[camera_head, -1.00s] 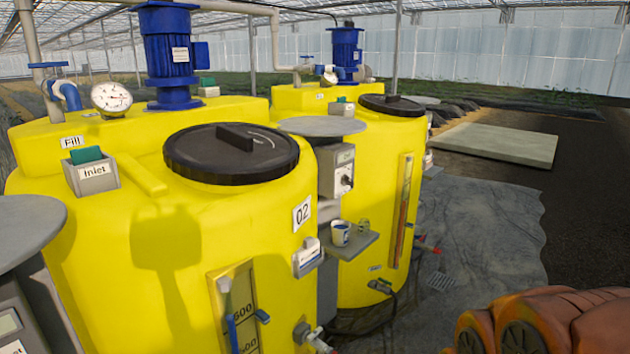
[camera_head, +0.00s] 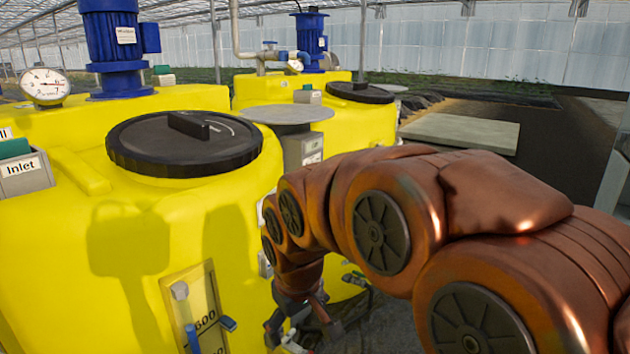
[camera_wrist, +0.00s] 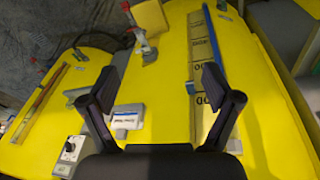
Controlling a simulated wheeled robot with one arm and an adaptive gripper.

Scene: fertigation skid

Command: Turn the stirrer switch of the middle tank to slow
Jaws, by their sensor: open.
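The yellow tank (camera_head: 90,225), labelled 02 in the earlier head view, fills the left and has a black lid. Beyond it, a grey control box (camera_head: 303,150) stands under a round grey cover; my arm hides its lower part. A grey plate with a dark round knob (camera_wrist: 69,148) shows at the lower left in the wrist view; its setting is unreadable. I cannot tell which tank it serves. My gripper (camera_wrist: 160,88) is open and empty over the yellow tank wall. The knob lies left of its fingers, apart from them. In the head view my gripper hangs low beside the tank.
A small white labelled box (camera_wrist: 127,116) sits on the tank wall between the fingers. A level gauge (camera_wrist: 203,80) and a red-handled valve (camera_wrist: 146,50) stick out nearby. Another yellow tank (camera_head: 355,122) stands behind. A concrete slab (camera_head: 460,132) lies at the back right.

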